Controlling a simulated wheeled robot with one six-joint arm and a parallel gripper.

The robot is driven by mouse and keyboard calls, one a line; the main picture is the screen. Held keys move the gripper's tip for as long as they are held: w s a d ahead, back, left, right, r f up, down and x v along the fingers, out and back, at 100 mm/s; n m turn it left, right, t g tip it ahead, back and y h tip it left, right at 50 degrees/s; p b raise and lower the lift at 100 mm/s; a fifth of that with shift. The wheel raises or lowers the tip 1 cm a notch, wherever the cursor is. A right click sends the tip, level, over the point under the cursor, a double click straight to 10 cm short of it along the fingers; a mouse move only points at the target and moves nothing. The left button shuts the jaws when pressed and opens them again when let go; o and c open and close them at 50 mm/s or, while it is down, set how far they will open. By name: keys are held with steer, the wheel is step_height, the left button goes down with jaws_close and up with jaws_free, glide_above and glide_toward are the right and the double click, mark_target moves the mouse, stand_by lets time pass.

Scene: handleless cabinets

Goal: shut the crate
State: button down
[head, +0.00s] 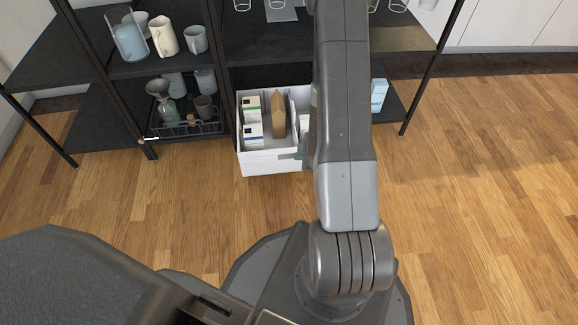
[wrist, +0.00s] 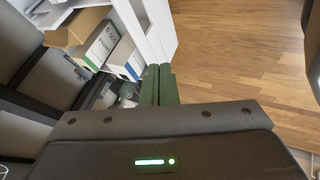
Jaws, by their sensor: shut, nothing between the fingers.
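The white crate (head: 265,164) sticks out from the lower level of the dark shelf unit, open at the top. It holds white cartons (head: 252,133) and a brown packet (head: 278,113). My arm hides the crate's right side in the head view. In the wrist view, a white crate wall (wrist: 158,28) is just beyond my gripper (wrist: 158,70). Its green fingers are shut together and empty. A green fingertip also shows at the crate's front in the head view (head: 298,156). I cannot tell whether the fingers touch the crate.
A wire basket (head: 185,129) with several vessels stands left of the crate. A blue-white carton (head: 378,95) stands on the lower shelf to the right. Pitchers (head: 130,42) and mugs stand above. The wooden floor (head: 480,180) in front of the shelf is clear.

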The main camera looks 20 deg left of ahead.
steer(key=w+a+f+b, duration=0.4)
steer(key=w+a+f, duration=0.1)
steer(key=a+f, duration=0.2)
steer(key=shift+a+f+b, duration=0.15)
steer(key=shift+f+b, duration=0.25)
steer(key=shift+f, duration=0.1)
